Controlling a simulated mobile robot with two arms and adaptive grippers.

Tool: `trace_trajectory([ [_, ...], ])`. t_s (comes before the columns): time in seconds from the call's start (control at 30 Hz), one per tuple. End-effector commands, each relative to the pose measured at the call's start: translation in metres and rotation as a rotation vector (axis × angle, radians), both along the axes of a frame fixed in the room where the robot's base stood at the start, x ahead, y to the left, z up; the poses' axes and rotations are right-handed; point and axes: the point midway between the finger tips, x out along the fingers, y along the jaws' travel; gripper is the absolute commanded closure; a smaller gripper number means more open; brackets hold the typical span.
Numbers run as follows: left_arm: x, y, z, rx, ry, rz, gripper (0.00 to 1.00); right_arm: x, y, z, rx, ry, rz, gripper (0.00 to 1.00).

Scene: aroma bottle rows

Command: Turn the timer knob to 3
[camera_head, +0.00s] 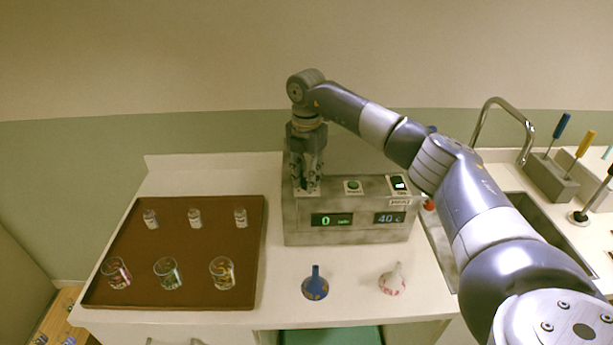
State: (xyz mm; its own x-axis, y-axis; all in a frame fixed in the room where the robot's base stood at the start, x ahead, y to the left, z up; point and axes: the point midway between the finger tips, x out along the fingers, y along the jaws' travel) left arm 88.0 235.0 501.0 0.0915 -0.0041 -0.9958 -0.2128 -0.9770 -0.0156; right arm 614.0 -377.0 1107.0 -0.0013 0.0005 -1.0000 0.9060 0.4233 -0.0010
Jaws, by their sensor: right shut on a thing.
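The timer machine (360,225) is a grey box on the counter, right of the tray. Its left front display (330,219) shows 0 and its right display (389,218) shows 40. My right gripper (306,188) points straight down over the top left of the machine. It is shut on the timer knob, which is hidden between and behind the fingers. A green button (353,185) and a lit switch (398,183) are on the top, right of the gripper. My left gripper does not show.
A brown tray (185,250) at left holds small bottles at the back and glasses with coloured contents in front. A sink and faucet (500,105) are at right.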

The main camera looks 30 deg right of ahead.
Motion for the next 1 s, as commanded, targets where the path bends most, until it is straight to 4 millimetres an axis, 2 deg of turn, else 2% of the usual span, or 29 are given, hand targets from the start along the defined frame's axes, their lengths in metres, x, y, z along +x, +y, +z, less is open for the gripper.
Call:
trace_trajectory([
  [0.63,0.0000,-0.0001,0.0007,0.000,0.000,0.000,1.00,0.0024,-0.0021,0.0040,-0.002,-0.012,-0.053,1.00],
  [0.67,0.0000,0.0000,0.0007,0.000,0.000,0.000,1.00,0.0025,-0.0022,0.0040,-0.002,-0.012,-0.053,0.70],
  [0.7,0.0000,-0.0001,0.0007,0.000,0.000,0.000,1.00,0.0024,-0.0021,0.0038,-0.003,-0.011,-0.052,0.67],
  [1.0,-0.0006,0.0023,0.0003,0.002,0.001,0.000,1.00,0.0010,-0.0009,0.0024,-0.001,-0.005,-0.050,0.67],
])
